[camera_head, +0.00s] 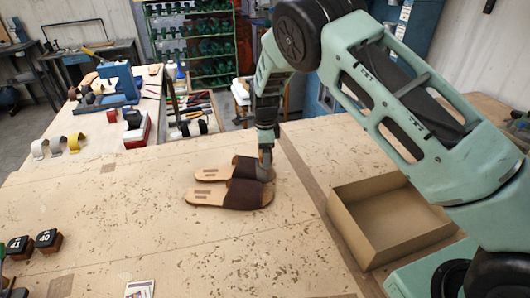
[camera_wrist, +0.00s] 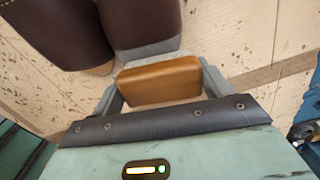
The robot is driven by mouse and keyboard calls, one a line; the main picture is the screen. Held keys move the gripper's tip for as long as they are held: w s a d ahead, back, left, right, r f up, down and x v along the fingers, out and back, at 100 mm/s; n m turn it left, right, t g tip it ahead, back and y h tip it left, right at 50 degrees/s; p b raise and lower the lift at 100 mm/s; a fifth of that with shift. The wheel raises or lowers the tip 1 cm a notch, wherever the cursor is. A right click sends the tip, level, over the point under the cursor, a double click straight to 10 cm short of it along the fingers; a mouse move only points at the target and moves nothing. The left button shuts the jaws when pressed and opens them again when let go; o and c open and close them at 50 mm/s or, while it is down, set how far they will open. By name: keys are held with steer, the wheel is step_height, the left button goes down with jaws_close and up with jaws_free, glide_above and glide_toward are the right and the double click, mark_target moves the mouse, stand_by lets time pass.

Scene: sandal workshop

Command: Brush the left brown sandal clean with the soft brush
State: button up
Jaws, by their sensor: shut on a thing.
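Two sandals with dark brown straps and tan soles lie side by side on the workbench, straps to the right. The far sandal (camera_head: 243,166) is next to my gripper (camera_head: 266,168); the near sandal (camera_head: 240,194) lies in front of it. Both dark straps also show at the top left of the wrist view (camera_wrist: 145,22). My gripper (camera_wrist: 162,85) is shut on the brush, whose brown wooden back (camera_wrist: 160,80) sits between the fingers. A grey band shows between the brush and the strap there; I cannot tell whether the bristles touch the sandal.
An open, empty cardboard box (camera_head: 385,222) stands right of the sandals. Black blocks marked 40 and 41 (camera_head: 47,239) sit at the left front, and a small card (camera_head: 139,289) lies at the front edge. Brown specks cover the bench (camera_head: 130,215), which is otherwise clear around the sandals.

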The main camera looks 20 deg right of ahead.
steer(key=shift+s+a, duration=0.15)
steer(key=shift+s, duration=0.5)
steer(key=shift+s+a, duration=0.15)
steer(key=shift+s, duration=0.5)
steer(key=shift+p, duration=0.35)
steer(key=shift+w+d, duration=0.15)
steer(key=shift+w, duration=0.5)
steer(key=shift+w+d, duration=0.15)
steer(key=shift+w, duration=0.5)
steer(key=shift+s, duration=0.15)
steer(key=shift+s+a+f, duration=0.1)
steer(key=shift+s+a, duration=0.05)
steer(key=shift+s, duration=0.45)
steer(key=shift+s+a, duration=0.15)
steer(key=shift+s, duration=0.4)
